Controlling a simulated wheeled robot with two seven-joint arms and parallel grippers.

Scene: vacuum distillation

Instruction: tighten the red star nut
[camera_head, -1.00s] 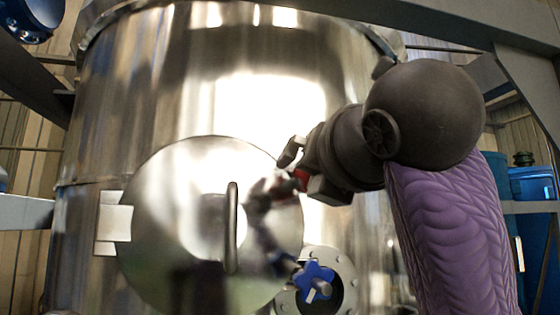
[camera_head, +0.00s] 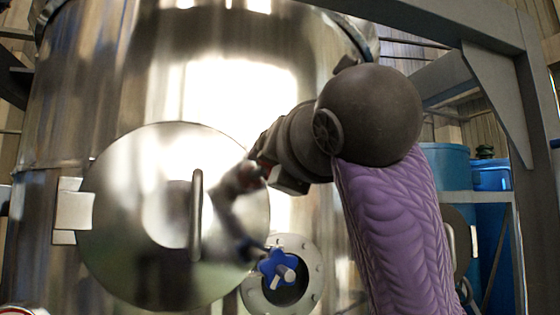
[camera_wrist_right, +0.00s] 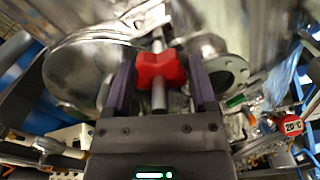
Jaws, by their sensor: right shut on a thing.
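The red star nut (camera_wrist_right: 160,68) sits between the two dark fingers of my right gripper (camera_wrist_right: 160,80) in the right wrist view, on a metal threaded rod. The gripper is shut on it. In the head view my right gripper (camera_head: 265,172) is at the upper right edge of the round hatch (camera_head: 130,225), and the nut is mostly hidden by the gripper. A blurred reflection of the arm shows on the hatch. My left gripper is in neither view.
A blue star knob (camera_head: 277,267) stands in front of a round flange (camera_head: 310,272) below my gripper. The hatch has a vertical handle (camera_head: 196,215). Grey frame beams (camera_head: 445,22) cross the upper right. Blue barrels (camera_head: 490,225) stand behind.

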